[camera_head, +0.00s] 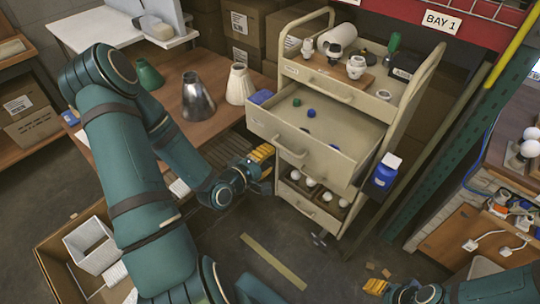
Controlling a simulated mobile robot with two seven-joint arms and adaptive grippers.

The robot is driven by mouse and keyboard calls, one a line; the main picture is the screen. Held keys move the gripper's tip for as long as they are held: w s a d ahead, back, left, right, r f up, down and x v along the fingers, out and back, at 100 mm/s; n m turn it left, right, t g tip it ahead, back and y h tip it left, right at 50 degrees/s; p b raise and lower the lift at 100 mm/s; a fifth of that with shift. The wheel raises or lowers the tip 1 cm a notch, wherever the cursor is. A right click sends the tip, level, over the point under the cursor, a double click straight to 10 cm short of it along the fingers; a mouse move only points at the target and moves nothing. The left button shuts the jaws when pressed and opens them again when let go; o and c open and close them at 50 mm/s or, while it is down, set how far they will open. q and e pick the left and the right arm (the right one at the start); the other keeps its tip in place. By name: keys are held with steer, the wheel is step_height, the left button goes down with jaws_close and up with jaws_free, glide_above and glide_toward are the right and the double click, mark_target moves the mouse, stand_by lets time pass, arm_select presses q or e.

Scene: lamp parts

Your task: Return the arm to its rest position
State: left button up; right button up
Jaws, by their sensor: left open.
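My left arm (125,165) is teal and comes in from the left. It reaches over the floor between the brown table and the drawer cart. Its gripper (264,161), with yellow ribbed finger pads, is open beside the cart's left side, below the open drawer. I see nothing held in it. My right gripper (377,287) is low at the bottom edge, right of the middle, over the floor. It is small and partly cut off, so its fingers do not show clearly.
The cream drawer cart (395,118) has its upper drawer (318,158) pulled out, with small blue and green pieces inside. Lamp shades, including a silver one (196,98), stand on the brown table (172,88). A cardboard box (52,256) sits lower left. Floor in front is mostly clear.

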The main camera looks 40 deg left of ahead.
arm_select(q)
steer(key=s+d+f+m+g+h, duration=0.1)
steer(key=s+d+f+m+g, duration=0.2)
steer(key=d, duration=0.5)
steer(key=s+d+f+m+g+h, duration=0.1)
steer(key=s+d+f+m+g, duration=0.2)
steer(key=d+f+m+g, duration=0.3)
steer(key=s+d+f+m+g, duration=0.4)
steer(key=d+f+m+g, duration=0.1)
steer(key=d, duration=0.4)
steer(key=shift+d+f+m+h, duration=0.15)
steer(key=shift+d+m+h, duration=0.2)
steer(key=shift+m, duration=0.45)
steer(key=shift+s, duration=0.1)
